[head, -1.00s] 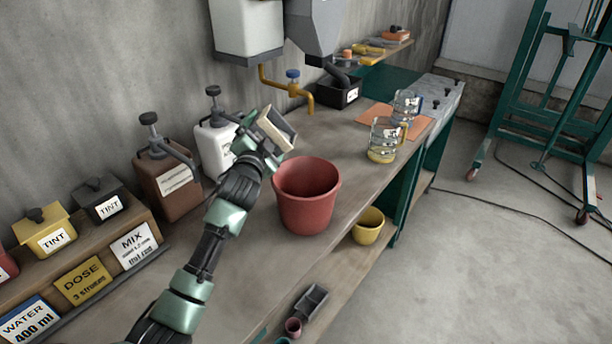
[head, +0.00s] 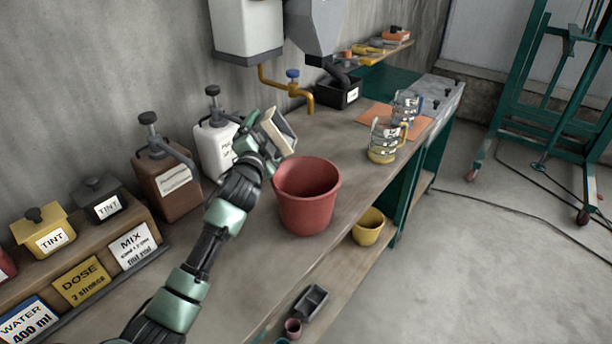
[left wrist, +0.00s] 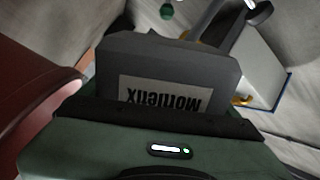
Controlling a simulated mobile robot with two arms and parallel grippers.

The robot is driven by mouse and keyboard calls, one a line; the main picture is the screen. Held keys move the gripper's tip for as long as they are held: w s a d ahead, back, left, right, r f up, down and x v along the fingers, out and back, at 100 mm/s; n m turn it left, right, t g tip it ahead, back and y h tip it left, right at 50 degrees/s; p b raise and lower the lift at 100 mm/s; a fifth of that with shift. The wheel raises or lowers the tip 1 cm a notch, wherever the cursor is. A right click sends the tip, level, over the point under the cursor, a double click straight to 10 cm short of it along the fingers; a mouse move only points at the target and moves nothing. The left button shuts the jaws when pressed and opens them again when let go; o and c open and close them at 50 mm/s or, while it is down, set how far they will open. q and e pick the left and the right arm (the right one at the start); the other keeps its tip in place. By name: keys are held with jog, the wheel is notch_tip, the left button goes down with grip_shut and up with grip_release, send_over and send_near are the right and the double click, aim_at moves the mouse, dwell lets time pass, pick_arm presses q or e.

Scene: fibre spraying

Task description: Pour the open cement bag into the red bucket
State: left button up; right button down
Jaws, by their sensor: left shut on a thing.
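The red bucket (head: 307,200) stands upright on the workbench near its front edge, and part of it shows at the left of the left wrist view (left wrist: 40,80). My left gripper (head: 266,146) is shut on the cement bag (head: 279,131), a small pale bag with a grey end. The bag is held tilted above and behind the bucket's left rim, apart from it. In the left wrist view the bag (left wrist: 215,68) looks grey, with an upside-down label. No falling cement is visible. The bag's inside and the bucket's bottom are hidden. My right gripper is not in view.
White (head: 215,143) and brown (head: 168,180) pump canisters stand left of the bag. A yellow tap (head: 308,100) hangs behind the bucket. Clear jugs (head: 384,140) stand to the right. A yellow pot (head: 368,226) sits on the lower shelf.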

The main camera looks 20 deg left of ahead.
pick_arm(q)
jog(key=shift+s+r, duration=0.3)
jog(key=shift+r, duration=0.05)
jog(key=shift+w+f+m, duration=0.1)
jog(key=shift+w+m, duration=0.25)
jog(key=shift+m, duration=0.15)
jog(key=shift+s+d+r, duration=0.15)
jog(key=shift+s+r, duration=0.1)
jog(key=shift+s, duration=0.05)
